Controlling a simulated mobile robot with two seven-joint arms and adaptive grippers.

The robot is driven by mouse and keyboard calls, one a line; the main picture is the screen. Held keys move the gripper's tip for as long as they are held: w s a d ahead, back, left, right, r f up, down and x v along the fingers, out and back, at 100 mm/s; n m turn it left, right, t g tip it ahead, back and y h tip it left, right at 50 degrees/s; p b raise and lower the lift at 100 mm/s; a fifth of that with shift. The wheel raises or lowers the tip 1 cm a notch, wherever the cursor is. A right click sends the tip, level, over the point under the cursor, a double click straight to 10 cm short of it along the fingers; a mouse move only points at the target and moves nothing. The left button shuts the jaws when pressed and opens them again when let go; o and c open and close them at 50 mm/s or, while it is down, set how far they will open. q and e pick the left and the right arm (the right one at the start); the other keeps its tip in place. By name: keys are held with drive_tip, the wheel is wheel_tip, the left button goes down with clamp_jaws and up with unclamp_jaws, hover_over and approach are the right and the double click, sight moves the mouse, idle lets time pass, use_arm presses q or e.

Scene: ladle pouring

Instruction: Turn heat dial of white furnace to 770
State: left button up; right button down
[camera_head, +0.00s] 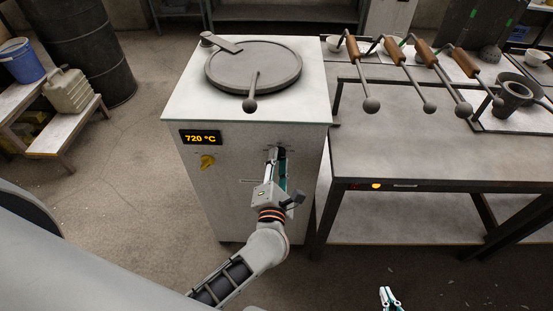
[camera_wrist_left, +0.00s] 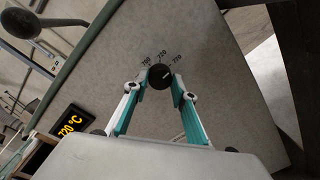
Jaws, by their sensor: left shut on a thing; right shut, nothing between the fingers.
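The white furnace (camera_head: 250,190) stands in the middle of the head view. Its display (camera_head: 201,138) reads 720 °C, and the display also shows in the left wrist view (camera_wrist_left: 72,122). The heat dial (camera_wrist_left: 160,77) is a round black knob on the front panel, with small printed numbers around its top, among them 720 and 770. My left gripper (camera_head: 277,153) is at the furnace front, its two fingers closed on opposite sides of the dial. In the head view the gripper largely hides the dial. My right gripper (camera_head: 388,296) is shut and empty at the bottom edge, away from the furnace.
A round lid (camera_head: 254,67) covers the furnace top. A metal table (camera_head: 440,150) with several wooden-handled ladles (camera_head: 394,51) and a dark crucible (camera_head: 512,97) stands at the right.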

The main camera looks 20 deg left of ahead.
idle(0.4)
use_arm(q)
drive_tip(key=o, duration=1.1)
drive_tip(key=v, duration=1.2)
drive_tip(key=shift+r, duration=0.1)
drive_tip(key=shift+w, duration=0.1)
drive_tip(key=shift+m, duration=0.3)
